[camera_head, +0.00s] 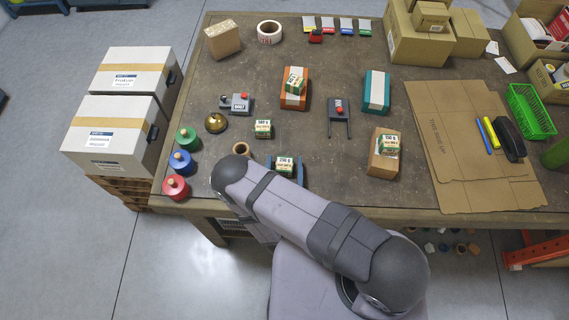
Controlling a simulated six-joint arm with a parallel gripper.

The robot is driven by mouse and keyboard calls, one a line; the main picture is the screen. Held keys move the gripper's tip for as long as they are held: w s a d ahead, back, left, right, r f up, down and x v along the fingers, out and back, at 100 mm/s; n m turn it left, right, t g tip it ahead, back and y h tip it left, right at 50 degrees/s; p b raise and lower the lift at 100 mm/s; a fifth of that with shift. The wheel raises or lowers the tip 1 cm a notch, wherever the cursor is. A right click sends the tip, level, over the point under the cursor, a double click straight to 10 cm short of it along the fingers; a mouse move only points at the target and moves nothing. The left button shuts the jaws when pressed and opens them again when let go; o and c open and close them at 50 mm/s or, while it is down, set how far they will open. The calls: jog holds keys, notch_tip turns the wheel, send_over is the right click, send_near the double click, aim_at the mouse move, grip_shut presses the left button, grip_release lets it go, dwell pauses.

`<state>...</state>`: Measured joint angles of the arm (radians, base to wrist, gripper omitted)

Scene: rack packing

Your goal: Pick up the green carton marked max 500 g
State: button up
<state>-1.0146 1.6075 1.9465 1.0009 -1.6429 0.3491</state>
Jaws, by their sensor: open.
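Several small green and white cartons show in the head view, with markings too small to read surely. One carton (263,129) stands on the bare table left of centre. Another carton (294,83) rests on an orange stand with a white top (295,100). A third carton (284,165) sits at a blue holder (299,171) near the front edge, partly behind my arm. A fourth carton (389,145) sits on a brown cardboard box (384,165) to the right. I cannot tell which is marked max 500 g. My gripper is not in view.
The dark table (350,200) also holds a teal stand (376,92), a dark two-pronged stand (339,118), a brass bell (215,123), and knobbed green, blue and red weights (182,162) at left. Flat cardboard (450,150) and a green basket (531,111) lie right.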

aim_at(284, 164)
jog(key=shift+w, duration=0.2)
jog(key=shift+c, duration=0.5)
jog(key=c, duration=1.2)
notch_tip(284, 164, up, 10)
jog(key=p, duration=0.8)
